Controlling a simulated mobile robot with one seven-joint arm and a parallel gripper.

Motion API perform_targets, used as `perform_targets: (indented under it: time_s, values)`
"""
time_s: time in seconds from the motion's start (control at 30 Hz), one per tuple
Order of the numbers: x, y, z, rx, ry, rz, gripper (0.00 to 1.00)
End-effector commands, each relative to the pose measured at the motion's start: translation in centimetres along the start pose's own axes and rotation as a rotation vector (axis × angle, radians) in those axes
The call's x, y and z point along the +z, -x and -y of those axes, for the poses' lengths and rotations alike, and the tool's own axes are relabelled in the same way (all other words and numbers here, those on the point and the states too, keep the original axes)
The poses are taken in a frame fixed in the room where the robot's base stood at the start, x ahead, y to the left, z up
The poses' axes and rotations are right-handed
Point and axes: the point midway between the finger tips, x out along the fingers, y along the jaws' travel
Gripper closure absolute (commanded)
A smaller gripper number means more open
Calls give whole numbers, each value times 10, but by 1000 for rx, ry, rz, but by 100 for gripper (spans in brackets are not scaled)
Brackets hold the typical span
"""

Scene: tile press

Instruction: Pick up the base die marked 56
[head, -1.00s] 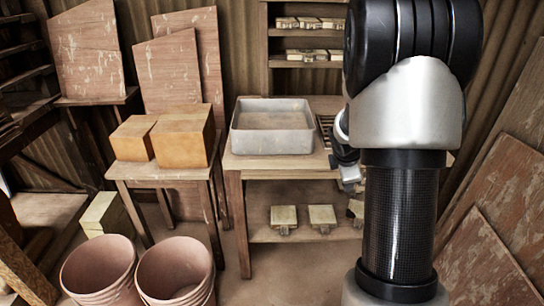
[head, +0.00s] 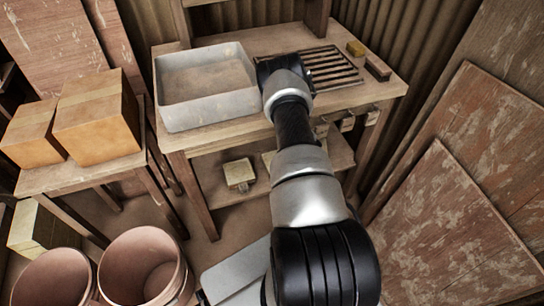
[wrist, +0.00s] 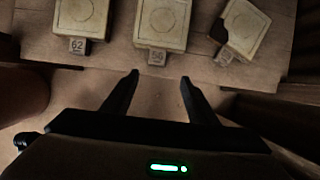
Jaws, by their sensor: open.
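Three pale square dies with round faces lie in a row on a wooden shelf in the wrist view. The middle one (wrist: 162,22) has a small tag (wrist: 157,57) that seems to read 56, though it is dim. The left die (wrist: 80,17) has a tag reading 62. The right die (wrist: 243,28) sits turned, has a dark patch at its left corner, and its tag is hard to read. My gripper (wrist: 160,77) is open and empty, its fingertips just short of the middle die's tag. In the head view my arm hides the gripper.
In the head view, the workbench (head: 190,140) above the lower shelf carries a grey tray (head: 207,117) and a slatted rack (head: 330,70). One die (head: 239,174) shows on the lower shelf. Terracotta pots (head: 145,270) stand at lower left, and boards (head: 450,230) lean at right.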

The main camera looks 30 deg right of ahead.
Motion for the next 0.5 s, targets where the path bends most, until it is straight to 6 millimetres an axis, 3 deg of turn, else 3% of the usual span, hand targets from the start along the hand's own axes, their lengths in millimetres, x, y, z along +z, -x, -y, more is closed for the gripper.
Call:
perform_targets:
  time_s: [0.3,0.5]
  values:
    - [-3,-52,0,1,-1,-1,47]
    - [-1,-68,-1,0,-1,-1,47]
